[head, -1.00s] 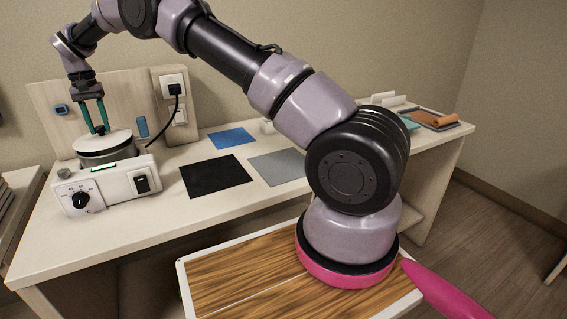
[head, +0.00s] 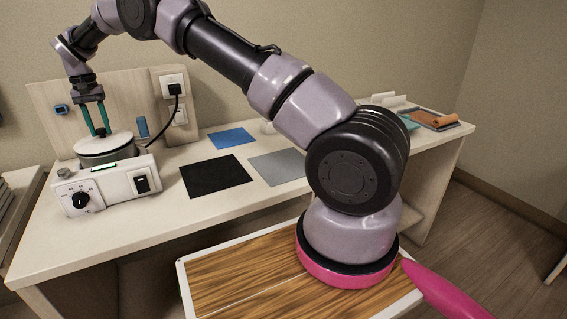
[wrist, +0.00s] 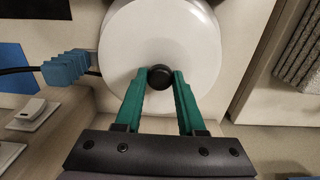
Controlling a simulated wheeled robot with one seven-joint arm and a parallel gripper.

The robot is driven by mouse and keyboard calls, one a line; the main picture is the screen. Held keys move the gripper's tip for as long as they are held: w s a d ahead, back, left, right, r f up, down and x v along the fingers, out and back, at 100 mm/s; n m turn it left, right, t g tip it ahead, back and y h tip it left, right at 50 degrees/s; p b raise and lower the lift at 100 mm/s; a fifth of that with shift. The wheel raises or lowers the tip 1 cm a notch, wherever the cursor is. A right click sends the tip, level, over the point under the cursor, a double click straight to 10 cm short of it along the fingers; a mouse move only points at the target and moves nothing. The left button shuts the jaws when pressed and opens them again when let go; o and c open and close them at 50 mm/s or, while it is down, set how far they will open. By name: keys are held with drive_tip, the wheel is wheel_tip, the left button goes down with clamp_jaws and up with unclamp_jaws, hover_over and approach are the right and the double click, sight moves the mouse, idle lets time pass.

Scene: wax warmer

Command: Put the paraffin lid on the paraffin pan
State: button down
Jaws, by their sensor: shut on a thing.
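The paraffin lid (head: 88,143) is a white disc with a dark knob on top. It lies over the metallic paraffin pan (head: 102,158) in the warmer at the left of the desk. In the wrist view the lid (wrist: 160,30) fills the top middle and hides the pan. My gripper (head: 101,132) points down from above, its green fingers shut on the lid's black knob (wrist: 160,77). Whether the lid is fully seated on the rim is hard to tell; it looks close to level and touching.
The white warmer body (head: 112,184) carries a dial and a switch. A wooden panel (head: 52,98) with a plugged-in cord stands behind it. Black (head: 215,173), blue (head: 231,137) and grey (head: 278,166) mats lie flat to the right. A grey textured stack (wrist: 302,50) lies beyond the desk's edge.

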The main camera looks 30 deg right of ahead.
drive_tip(key=shift+f, duration=0.55)
idle(0.4)
drive_tip(key=shift+c, duration=2.1)
unclamp_jaws()
drive_tip(key=shift+r, duration=4)
wheel_tip(320, 180, up, 11)
drive_tip(key=shift+f, duration=0.15)
